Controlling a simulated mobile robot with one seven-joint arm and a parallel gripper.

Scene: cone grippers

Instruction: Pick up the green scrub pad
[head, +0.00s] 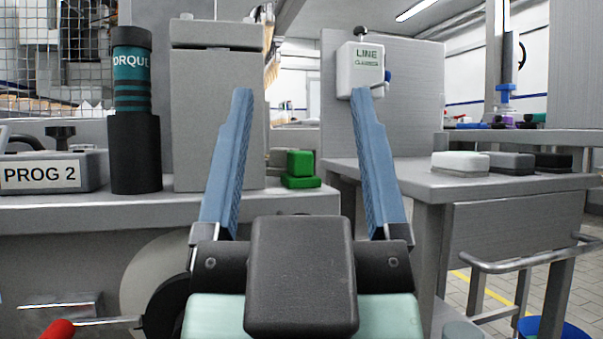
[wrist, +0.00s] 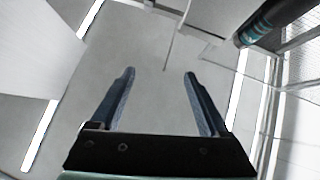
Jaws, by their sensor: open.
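A green scrub pad (head: 300,181) lies near the right end of the left grey bench in the head view, just right of a tall grey box. It looks like a flat green base with a smaller green block on top; I cannot tell whether these are one piece. My gripper (head: 301,91) has two long blue fingers spread wide apart, with nothing between them. In the picture the pad shows between the fingers, farther off and lower than their tips. The wrist view shows the same open gripper (wrist: 160,73), but no green pad.
The tall grey box (head: 217,115) stands left of the pad, beside a black and teal cylinder (head: 133,110) and a PROG 2 box (head: 52,173). The right table holds white (head: 461,163), grey and black pads. A grey panel (head: 420,95) with a LINE box stands behind.

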